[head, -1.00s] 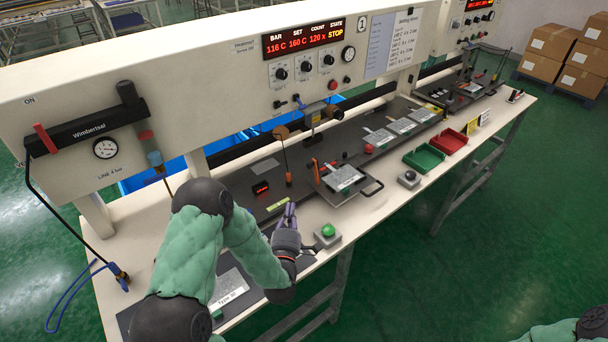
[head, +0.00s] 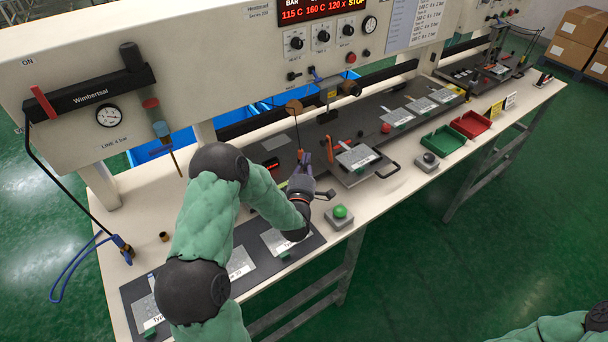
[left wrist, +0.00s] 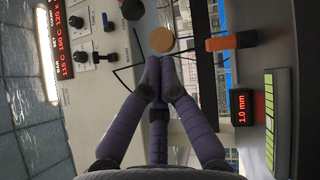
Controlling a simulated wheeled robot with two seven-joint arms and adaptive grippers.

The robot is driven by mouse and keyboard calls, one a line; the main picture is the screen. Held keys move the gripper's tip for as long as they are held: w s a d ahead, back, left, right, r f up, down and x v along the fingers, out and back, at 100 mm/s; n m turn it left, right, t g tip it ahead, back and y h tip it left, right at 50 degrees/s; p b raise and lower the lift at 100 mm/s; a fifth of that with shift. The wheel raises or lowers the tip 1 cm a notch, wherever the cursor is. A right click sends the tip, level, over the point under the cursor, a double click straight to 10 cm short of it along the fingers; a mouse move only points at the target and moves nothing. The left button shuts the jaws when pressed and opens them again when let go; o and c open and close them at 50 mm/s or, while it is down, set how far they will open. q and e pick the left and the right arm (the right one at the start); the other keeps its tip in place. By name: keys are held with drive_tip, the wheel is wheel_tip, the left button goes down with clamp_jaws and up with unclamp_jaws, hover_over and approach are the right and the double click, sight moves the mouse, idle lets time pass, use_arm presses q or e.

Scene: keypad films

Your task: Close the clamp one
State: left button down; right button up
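An orange-red lever (head: 331,146), which looks like a clamp handle, stands up at the left edge of a small plate (head: 352,179) holding a labelled film (head: 358,157). I cannot read a number on it. My left gripper (head: 304,163) is just left of this plate, over the bench, apart from the lever. In the left wrist view its purple fingertips (left wrist: 160,68) meet with nothing visible between them. An orange block on a dark rod (left wrist: 231,42) lies ahead to their right; in the head view it is partly behind my fingers. My right gripper is out of view.
A green button box (head: 340,216) stands at the front edge, with a black-knobbed box (head: 428,160) farther right. Green (head: 434,145) and red (head: 472,124) trays follow. A thickness display (left wrist: 241,107) reads 1.0 mm. A brown disc (left wrist: 162,40) shows near the fingertips.

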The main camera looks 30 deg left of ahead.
sight(323, 144)
use_arm(q)
drive_tip(key=shift+w+d+r, duration=0.15)
drive_tip(key=shift+w+d, duration=0.05)
drive_tip(key=shift+w, duration=0.4)
drive_tip(key=shift+w+d+r, duration=0.15)
drive_tip(key=shift+w+d, duration=0.1)
drive_tip(key=shift+w, duration=0.35)
drive_tip(key=shift+w+d+r, duration=0.15)
drive_tip(key=shift+w+d, duration=0.05)
drive_tip(key=shift+w, duration=0.4)
drive_tip(key=shift+w+r, duration=0.1)
drive_tip(key=shift+w+d+r+m, duration=0.15)
drive_tip(key=shift+w+r+m, duration=0.05)
drive_tip(key=shift+m, duration=0.1)
drive_tip(key=shift+w+r+g+p, duration=0.1)
drive_tip(key=shift+g+p, duration=0.2)
drive_tip(key=shift+w+d+r+m+g+h+p, duration=0.35)
drive_tip(key=shift+w+r+m+g+h+p, duration=0.25)
drive_tip(key=shift+w+m+p, duration=0.3)
drive_tip(key=w+d+m+g+p, duration=0.2)
drive_tip(key=w+m+g+p, duration=0.1)
drive_tip(key=p, duration=0.5)
drive_tip(key=w+r+g, duration=0.1)
drive_tip(key=w, duration=0.1)
drive_tip(key=shift+w+d+m+h+p, duration=0.2)
drive_tip(key=shift+w+m+h+p, duration=0.1)
drive_tip(key=shift+m+p, duration=0.1)
drive_tip(key=shift+r, duration=0.15)
